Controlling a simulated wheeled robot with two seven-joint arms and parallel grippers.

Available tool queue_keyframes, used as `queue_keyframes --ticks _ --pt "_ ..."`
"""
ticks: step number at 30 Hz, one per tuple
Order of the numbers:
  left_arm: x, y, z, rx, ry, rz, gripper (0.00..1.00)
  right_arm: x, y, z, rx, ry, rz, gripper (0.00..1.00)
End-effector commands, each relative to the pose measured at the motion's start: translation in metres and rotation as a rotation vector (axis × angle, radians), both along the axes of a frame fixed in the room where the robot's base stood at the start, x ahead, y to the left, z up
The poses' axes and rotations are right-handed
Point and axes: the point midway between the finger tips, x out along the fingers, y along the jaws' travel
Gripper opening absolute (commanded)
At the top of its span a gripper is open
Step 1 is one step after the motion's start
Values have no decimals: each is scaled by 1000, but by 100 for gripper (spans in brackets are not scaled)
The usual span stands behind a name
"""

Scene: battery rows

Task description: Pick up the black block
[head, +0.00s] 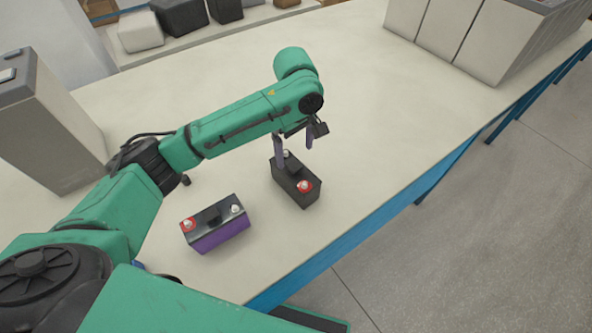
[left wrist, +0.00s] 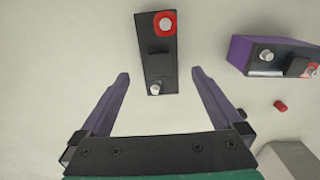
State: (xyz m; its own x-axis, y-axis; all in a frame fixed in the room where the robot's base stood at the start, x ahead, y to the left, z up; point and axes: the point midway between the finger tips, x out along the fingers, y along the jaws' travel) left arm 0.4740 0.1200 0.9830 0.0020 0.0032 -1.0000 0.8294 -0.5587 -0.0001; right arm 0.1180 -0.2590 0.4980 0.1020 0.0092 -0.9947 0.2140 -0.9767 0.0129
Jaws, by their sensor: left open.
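The black block (head: 296,182) is a battery-like box with a red-ringed terminal and a plain one on top. It stands on the table in the head view, just below my left gripper (head: 293,145). In the left wrist view the black block (left wrist: 158,55) lies ahead, between the lines of the two purple fingers. My left gripper (left wrist: 160,85) is open, with nothing seen between its fingers except the block's near end beyond or below them. I cannot tell if a finger touches it. My right gripper is not in view.
A purple block with a black top (head: 216,226) stands left of the black block; it also shows in the left wrist view (left wrist: 240,52). A small red piece (left wrist: 280,106) lies near it. The table's blue edge (head: 375,220) runs at right.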

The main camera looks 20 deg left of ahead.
Motion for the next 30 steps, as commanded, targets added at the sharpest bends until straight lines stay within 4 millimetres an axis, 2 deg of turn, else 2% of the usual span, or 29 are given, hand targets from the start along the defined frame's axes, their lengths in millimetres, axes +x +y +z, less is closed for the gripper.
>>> queue_keyframes --ticks 3,6,8,12,15,22,23,24,29,30 --pt "0 1 -28 3 3 2 100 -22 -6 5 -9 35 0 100" --pt "0 1 -43 1 0 1 100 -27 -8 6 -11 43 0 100" --pt "0 1 -50 1 0 2 100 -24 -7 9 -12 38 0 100" --pt "0 0 -74 3 2 2 100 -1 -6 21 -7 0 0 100" --pt "1 0 -93 2 0 2 100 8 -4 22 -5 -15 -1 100" --pt "1 -1 -100 1 -2 0 100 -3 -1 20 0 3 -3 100" --pt "1 -1 -100 1 -2 0 96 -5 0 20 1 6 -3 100" --pt "1 -1 -100 1 -2 0 81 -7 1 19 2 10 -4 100" --pt "1 -1 -99 1 -2 0 20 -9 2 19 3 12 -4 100" --pt "1 -1 -99 1 -2 0 4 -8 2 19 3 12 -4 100"
